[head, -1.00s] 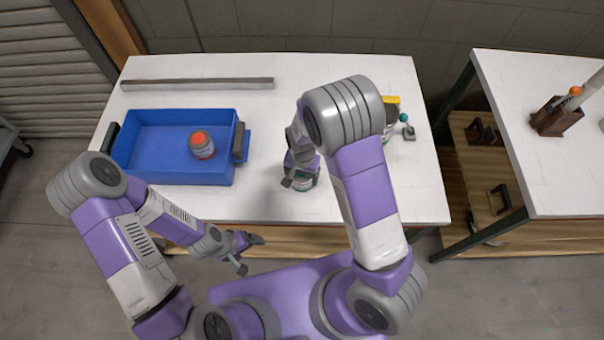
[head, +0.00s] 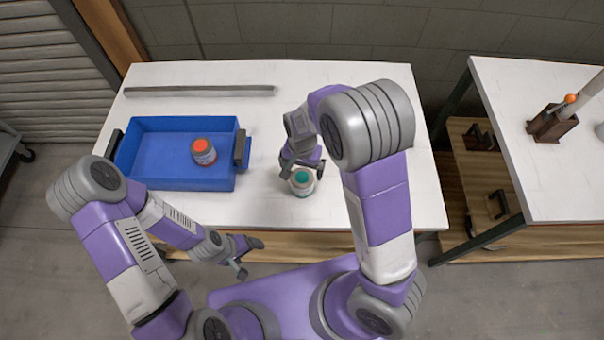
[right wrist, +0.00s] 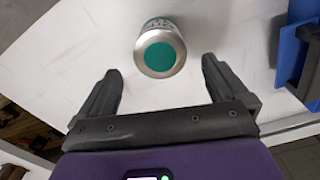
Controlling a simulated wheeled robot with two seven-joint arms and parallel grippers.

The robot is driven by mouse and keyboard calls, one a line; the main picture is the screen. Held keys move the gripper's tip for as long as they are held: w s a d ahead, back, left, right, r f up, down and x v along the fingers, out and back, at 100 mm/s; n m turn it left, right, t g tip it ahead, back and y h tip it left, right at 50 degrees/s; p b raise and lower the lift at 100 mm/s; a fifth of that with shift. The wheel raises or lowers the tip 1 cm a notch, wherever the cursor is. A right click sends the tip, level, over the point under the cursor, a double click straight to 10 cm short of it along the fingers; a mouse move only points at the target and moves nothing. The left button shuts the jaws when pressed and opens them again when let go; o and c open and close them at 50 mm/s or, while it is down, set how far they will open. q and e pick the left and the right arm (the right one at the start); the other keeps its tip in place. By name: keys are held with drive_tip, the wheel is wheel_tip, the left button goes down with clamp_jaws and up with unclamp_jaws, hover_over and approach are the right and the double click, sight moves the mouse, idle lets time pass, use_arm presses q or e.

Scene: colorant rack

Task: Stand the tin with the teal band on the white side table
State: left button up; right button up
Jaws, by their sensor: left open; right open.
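A tin with a teal lid (head: 302,183) stands upright on the near part of the white worktable (head: 260,208). In the right wrist view the same tin (right wrist: 160,48) shows its round teal top; only a little of its printed side shows. My right gripper (head: 299,166) is open at the tin, and its fingers (right wrist: 160,72) point toward it with the tin just beyond and between their tips. My left gripper (head: 243,256) is open and empty off the worktable's front edge. A second white-topped table (head: 560,180) stands at the right.
A blue tray (head: 150,178) on the left holds a tin with an orange-red lid (head: 204,151). A grey bar (head: 200,91) lies along the back. A dark block (head: 550,121) with upright items stands on the right table. A gap separates the tables.

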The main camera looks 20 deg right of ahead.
use_arm(q)
drive_tip(key=shift+r, duration=0.4)
use_arm(e)
drive_tip(key=shift+r, duration=1.75)
